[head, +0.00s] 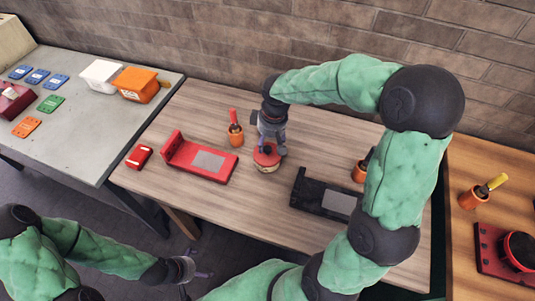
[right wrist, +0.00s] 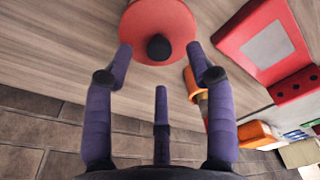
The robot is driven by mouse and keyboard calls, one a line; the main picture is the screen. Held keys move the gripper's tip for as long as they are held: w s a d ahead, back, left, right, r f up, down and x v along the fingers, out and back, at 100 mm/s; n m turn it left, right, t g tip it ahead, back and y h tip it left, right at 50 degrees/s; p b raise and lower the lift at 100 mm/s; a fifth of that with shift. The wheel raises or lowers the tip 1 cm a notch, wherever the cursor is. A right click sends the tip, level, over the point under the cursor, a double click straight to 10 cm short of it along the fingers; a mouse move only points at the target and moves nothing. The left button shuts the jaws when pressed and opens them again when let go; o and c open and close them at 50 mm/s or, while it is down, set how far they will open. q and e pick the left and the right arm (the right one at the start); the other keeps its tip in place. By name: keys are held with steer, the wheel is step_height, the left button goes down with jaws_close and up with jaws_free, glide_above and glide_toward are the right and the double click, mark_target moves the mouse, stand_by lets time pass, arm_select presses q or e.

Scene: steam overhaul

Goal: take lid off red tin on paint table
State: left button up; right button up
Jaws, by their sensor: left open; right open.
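The red tin (head: 266,167) stands on the wooden table, with its red lid (head: 264,157) on top. In the right wrist view the round red lid (right wrist: 150,20) has a dark knob (right wrist: 158,47) at its centre. My right gripper (head: 266,150) points down just above the lid. In the right wrist view its purple fingers are spread, one on each side of the knob, with a third finger below it; contact cannot be told. My left gripper (head: 190,268) is open and empty, low in front of the table, apart from everything.
A red tray-like stand (head: 187,169) and small red box (head: 139,157) lie left of the tin. An orange pot with a brush (head: 236,134) stands close behind it. A black stand (head: 305,196) lies right. A grey table (head: 85,135) adjoins at left.

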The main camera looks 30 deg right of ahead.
mark_target(268, 148)
steer(key=f, duration=0.1)
steer(key=f+b, duration=0.1)
steer(key=f, duration=0.2)
steer(key=shift+w, duration=0.3)
jaws_close()
steer(key=shift+r, duration=0.2)
